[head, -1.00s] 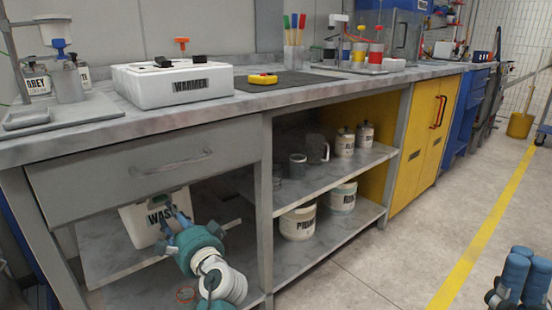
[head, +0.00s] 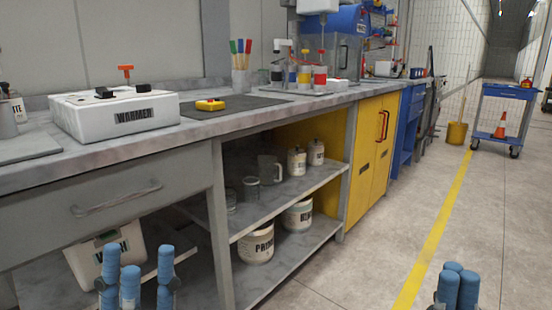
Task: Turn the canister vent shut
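A white canister (head: 90,262), its label partly hidden, stands on the lower shelf under the drawer at the left. It looks tilted. I cannot make out a vent on it; its top is in the shade under the drawer. My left gripper (head: 138,278) is at the bottom left, in front of the canister and covering part of it. Its blue fingers are spread, with an empty gap between them. My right gripper (head: 458,285) is low at the right, over the floor and far from the canister. Its fingers look close together and are partly cut off.
The bench's grey drawer (head: 120,195) overhangs the canister, and a grey post (head: 218,225) stands to its right. A white warmer (head: 115,115) with an orange tee handle (head: 125,73) is on the bench. Several jars fill the right shelves.

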